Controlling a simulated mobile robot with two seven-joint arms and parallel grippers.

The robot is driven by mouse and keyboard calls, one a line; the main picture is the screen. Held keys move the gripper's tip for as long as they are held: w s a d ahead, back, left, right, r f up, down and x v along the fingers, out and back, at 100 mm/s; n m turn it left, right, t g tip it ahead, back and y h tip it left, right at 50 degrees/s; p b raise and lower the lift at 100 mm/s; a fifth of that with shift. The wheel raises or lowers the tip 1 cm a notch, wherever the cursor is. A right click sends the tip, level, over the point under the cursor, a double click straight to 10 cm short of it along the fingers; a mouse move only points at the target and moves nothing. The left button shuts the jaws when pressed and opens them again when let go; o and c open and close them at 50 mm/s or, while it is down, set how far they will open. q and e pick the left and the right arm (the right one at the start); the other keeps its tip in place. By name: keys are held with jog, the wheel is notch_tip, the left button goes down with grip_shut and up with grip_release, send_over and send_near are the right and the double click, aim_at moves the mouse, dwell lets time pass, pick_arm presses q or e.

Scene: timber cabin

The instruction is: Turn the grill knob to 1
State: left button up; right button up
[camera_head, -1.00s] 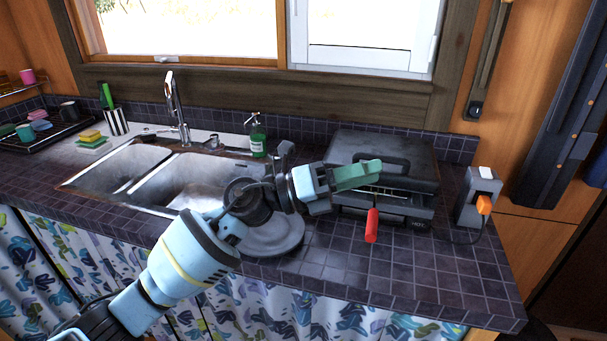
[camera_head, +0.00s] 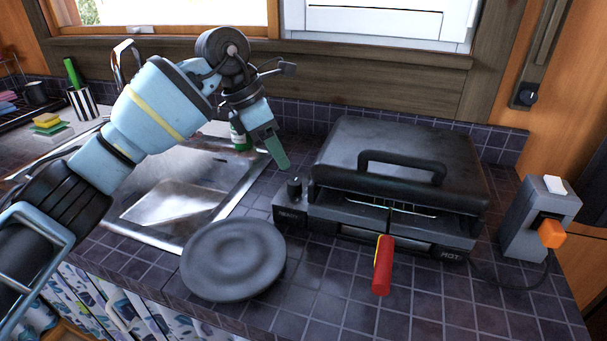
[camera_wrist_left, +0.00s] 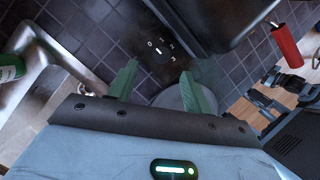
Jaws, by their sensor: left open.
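The black grill (camera_head: 400,175) stands closed on the counter in the head view. Its dark round knob (camera_head: 294,187) sits on a small box at the grill's left front. In the left wrist view the knob (camera_wrist_left: 158,51) is ringed by white marks 0, 1, 2 and 3; I cannot tell surely which its pointer faces. My left gripper (camera_head: 272,152) hangs just behind and above the knob, fingers pointing down. In the left wrist view my left gripper (camera_wrist_left: 158,76) is open and empty, its green fingers spread apart, with the knob ahead and not touched.
A red handle (camera_head: 383,265) sticks out from the grill's front. A dark plate (camera_head: 234,259) lies left of the knob, beside the metal sink (camera_head: 180,190). A green bottle (camera_head: 240,135) stands behind. A grey switch box (camera_head: 538,218) is at the right.

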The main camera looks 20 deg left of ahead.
aim_at(294, 182)
pick_arm(q)
jog(key=shift+s+x, duration=0.1)
jog(key=shift+x, duration=1.75)
jog(key=shift+s+x, duration=0.15)
jog(key=shift+x, duration=1.7)
pick_arm(e)
jog(key=shift+s+f+g, duration=0.15)
jog(key=shift+s, duration=0.4)
jog(key=shift+s+f+g, duration=0.15)
jog(key=shift+s, duration=0.4)
pick_arm(q)
jog(key=c, duration=1)
